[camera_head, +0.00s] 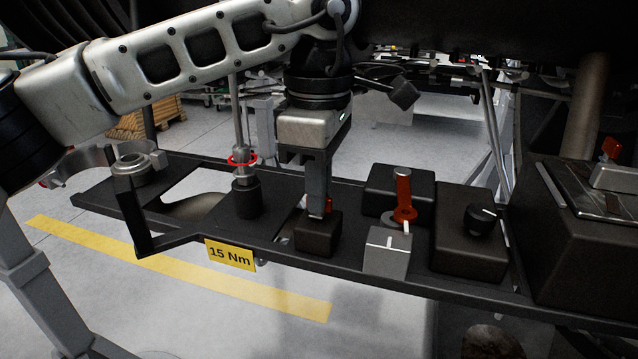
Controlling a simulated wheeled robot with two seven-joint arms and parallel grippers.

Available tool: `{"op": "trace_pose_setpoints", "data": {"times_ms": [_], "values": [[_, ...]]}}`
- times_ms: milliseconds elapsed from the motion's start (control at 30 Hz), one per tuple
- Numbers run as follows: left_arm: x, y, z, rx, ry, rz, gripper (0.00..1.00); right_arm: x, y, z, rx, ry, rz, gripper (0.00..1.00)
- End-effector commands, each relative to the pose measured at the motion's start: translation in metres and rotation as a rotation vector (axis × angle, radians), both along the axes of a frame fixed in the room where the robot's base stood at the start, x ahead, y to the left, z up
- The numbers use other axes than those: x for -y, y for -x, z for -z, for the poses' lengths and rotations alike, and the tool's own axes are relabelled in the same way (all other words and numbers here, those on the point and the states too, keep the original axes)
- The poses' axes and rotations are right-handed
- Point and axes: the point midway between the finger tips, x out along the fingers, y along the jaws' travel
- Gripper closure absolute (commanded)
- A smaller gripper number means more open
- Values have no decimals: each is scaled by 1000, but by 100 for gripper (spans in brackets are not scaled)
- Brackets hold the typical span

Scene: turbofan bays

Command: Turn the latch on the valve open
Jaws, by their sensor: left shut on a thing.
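My left gripper (317,212) comes down from above with its fingers pointing downward. It is shut on a small red latch (332,203), mostly hidden behind the fingers, at the top of a small black block (318,238) on the black rack. Which way the latch is turned cannot be seen. To the right, a red upright lever (404,195) stands with its ring-shaped base by a black box (384,187). My right gripper is not in view.
Left of my gripper, a rod tool with a red ring (242,160) stands in a black socket near a yellow "15 Nm" label (230,255). Right are a grey block (387,251), a knob box (468,250) and a large black case (580,240).

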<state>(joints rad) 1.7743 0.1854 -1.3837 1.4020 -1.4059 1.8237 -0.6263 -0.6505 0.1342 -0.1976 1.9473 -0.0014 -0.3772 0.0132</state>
Motion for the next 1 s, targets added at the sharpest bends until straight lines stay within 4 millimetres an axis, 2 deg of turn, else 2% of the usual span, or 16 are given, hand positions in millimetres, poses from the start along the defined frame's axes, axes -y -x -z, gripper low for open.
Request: {"op": "trace_pose_setpoints", "data": {"times_ms": [500, 533, 600, 1000], "values": [[1, -1, -3, 4, 6, 19, 100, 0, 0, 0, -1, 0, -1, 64], [1, -1, -3, 4, 6, 19, 86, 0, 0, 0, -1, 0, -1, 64], [0, -1, -2, 4, 6, 18, 70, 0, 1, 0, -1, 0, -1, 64], [0, 0, -1, 2, 2, 18, 70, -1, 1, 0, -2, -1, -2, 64]]}}
